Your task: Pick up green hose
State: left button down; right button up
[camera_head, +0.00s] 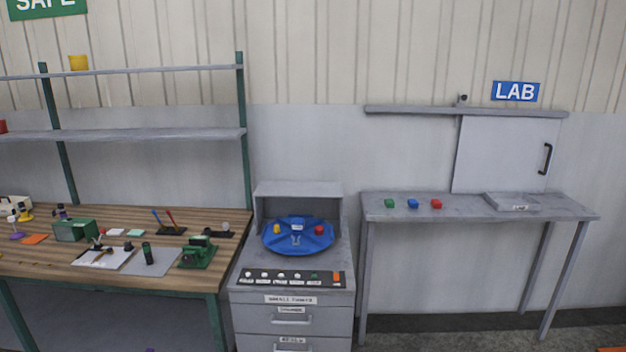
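I see no green hose in the head view. No hanging hoses of any colour show on the wall or the furniture. Neither of my grippers is in view.
A wooden workbench (110,257) with tools and green devices stands at left under grey shelves (130,134). A grey cabinet (292,312) with a blue round tray (297,249) is in the middle. A grey table (460,208) with small coloured blocks stands right, below the LAB sign (515,91).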

aim_at(146, 248)
jog(key=i+j, duration=0.35)
jog(key=i, duration=0.15)
jog(key=i+j, duration=0.3)
jog(key=i, duration=0.2)
jog(key=i+j, duration=0.35)
jog(key=i, duration=0.15)
jog(key=i+j+u, duration=0.1)
jog(key=i+j, duration=0.25)
jog(key=i, duration=0.15)
